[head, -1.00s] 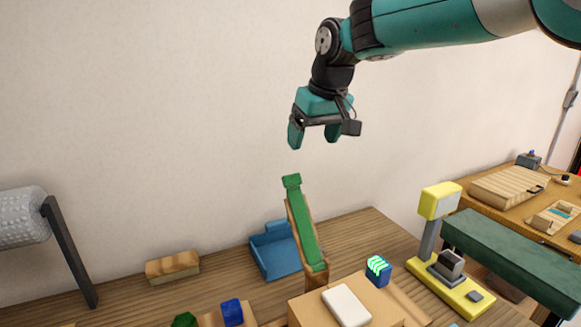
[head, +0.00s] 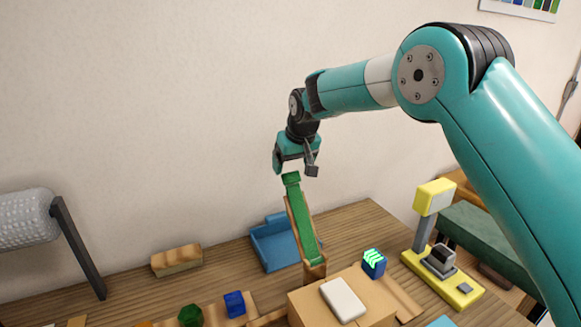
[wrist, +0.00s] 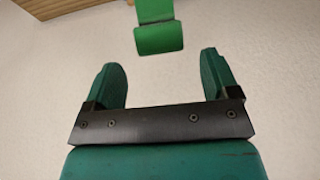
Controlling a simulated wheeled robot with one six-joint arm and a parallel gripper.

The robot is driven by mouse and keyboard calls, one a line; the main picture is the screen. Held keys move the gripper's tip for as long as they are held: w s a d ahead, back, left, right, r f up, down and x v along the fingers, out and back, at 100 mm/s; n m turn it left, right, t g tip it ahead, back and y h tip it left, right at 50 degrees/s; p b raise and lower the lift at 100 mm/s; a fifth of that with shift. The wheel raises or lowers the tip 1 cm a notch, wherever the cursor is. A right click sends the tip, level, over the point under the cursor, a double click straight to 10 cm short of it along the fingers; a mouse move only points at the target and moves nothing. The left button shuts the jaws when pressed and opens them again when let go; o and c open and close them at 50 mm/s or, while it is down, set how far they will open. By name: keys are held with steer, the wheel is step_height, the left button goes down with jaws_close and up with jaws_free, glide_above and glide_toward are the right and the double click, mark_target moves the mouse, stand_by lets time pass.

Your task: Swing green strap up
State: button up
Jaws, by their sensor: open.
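The green strap (head: 303,222) stands tilted up along a thin wooden piece at the back of the wooden block, its free end at the top leaning slightly left. In the wrist view the strap's end (wrist: 158,38) hangs ahead of the fingers, between their lines and apart from them. My gripper (head: 295,168) is just above the strap's top end in the head view, with its fingers pointing down. In the wrist view my gripper (wrist: 168,80) is open, with nothing between its two teal fingers. Whether a finger touches the strap in the head view is hard to tell.
A wooden box (head: 310,306) with a white pad (head: 343,300) stands in front of the strap. A blue tray (head: 270,246) is behind left, a blue block with green marks (head: 374,263) to the right. A yellow stand (head: 437,197) is further right. Space above the table is clear.

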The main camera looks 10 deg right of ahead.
mark_target(290, 173)
steer(key=shift+p+x, duration=0.5)
steer(key=shift+x, duration=1.6)
